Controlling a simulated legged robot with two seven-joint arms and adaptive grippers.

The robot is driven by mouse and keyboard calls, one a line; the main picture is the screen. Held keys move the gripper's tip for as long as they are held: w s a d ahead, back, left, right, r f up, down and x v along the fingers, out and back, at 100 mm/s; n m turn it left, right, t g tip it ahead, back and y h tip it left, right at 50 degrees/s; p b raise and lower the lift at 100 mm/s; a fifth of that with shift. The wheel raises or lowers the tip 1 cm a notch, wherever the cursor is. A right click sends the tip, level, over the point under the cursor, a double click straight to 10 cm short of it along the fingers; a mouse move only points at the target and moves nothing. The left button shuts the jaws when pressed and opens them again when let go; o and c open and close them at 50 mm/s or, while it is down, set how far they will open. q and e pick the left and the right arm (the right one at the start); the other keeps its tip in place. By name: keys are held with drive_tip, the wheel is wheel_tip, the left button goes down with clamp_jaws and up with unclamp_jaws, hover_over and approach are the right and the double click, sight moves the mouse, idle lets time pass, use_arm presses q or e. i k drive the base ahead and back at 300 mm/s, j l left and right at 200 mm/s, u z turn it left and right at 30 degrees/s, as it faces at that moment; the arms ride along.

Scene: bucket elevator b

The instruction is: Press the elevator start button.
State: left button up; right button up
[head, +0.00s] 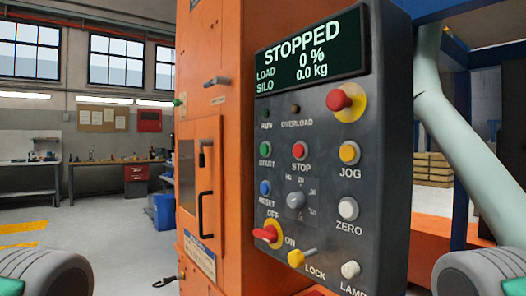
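The green start button (266,149), labelled START, is on the left side of the dark control panel (330,130), in the middle of the head view. The red stop button (300,150) is just right of it. The panel's display (309,52) reads STOPPED, LOAD 0 % and SILO 0.0 kg. The RUN lamp (267,114) above the start button looks dark green. Nothing touches the panel. Neither of my grippers is in view; only rounded parts of my arms show at the bottom left and right corners.
The panel also carries a red emergency knob (340,100), yellow JOG button (349,153), blue RESET button (265,188), grey dial (296,200) and red OFF/ON handle (267,234). Orange housing (205,110) with handles stands left. A pale pipe (460,150) slants at right. Space before the panel is clear.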

sight(264, 149)
drive_tip(key=i+j, duration=0.1)
drive_tip(key=j, duration=0.5)
drive_tip(key=i+j, duration=0.1)
drive_tip(key=j, duration=0.45)
drive_tip(key=i+j+z, duration=0.1)
drive_tip(key=j, duration=0.5)
drive_tip(key=i+j, duration=0.1)
drive_tip(key=j, duration=0.5)
